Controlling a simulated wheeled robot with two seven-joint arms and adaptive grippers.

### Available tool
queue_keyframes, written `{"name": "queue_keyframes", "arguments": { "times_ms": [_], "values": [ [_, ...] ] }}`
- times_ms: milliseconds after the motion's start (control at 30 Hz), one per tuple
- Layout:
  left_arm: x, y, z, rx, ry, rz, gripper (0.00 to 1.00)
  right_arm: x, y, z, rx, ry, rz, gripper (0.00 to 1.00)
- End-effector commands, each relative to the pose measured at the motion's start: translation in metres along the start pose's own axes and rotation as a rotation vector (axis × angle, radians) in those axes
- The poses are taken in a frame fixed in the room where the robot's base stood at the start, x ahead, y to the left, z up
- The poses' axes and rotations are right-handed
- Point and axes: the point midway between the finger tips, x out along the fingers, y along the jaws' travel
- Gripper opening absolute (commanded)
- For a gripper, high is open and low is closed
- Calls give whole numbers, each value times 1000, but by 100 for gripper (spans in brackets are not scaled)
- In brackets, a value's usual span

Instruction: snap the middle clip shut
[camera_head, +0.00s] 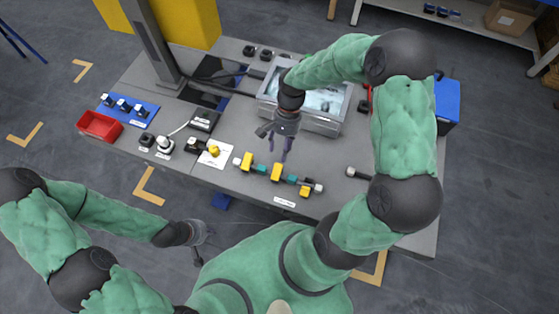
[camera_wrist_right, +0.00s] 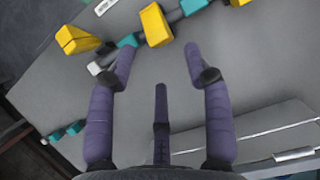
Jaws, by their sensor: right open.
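A grey-and-teal bar (camera_head: 262,169) lies along the table's front half with three yellow clips. The middle clip (camera_head: 277,173) sits across the bar; it also shows in the wrist view (camera_wrist_right: 155,25). I cannot tell whether it is fully shut. The left clip (camera_head: 246,162) sits across the bar. The right clip (camera_head: 305,191) sticks out toward the front, off the bar's line; in the wrist view it is at the left (camera_wrist_right: 77,40). My right gripper (camera_head: 278,154) is open and empty above the table, just behind the middle clip. My left gripper (camera_head: 203,238) is low before the table; its fingers are unclear.
A grey metal tray (camera_head: 318,121) stands behind the right gripper. A red bin (camera_head: 99,125) and a blue mat (camera_head: 130,110) with dark parts are at the left. A small rod (camera_head: 358,173) lies right of the bar. A white card (camera_head: 214,153) lies left of it.

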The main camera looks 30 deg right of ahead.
Motion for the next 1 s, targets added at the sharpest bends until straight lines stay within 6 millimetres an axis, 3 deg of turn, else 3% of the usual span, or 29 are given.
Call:
{"name": "queue_keyframes", "arguments": {
  "times_ms": [100, 300, 767, 967, 1000],
  "values": [
    [11, -4, -1, 0, 0, 0, 0, 26, 0, -1, -1, -2, 1, 51],
    [20, -7, -1, 0, 0, 0, 0, 51, 0, -1, -1, -1, 1, 51],
    [23, -8, -1, 0, 1, 0, 0, 62, 0, 0, -1, 0, 0, 51],
    [23, -8, -1, 1, 1, 0, 0, 62, 0, 0, -1, 2, -1, 1],
    [23, -8, -1, 0, 1, 0, 0, 61, -1, 0, -1, 2, -2, 1]
  ]
}}
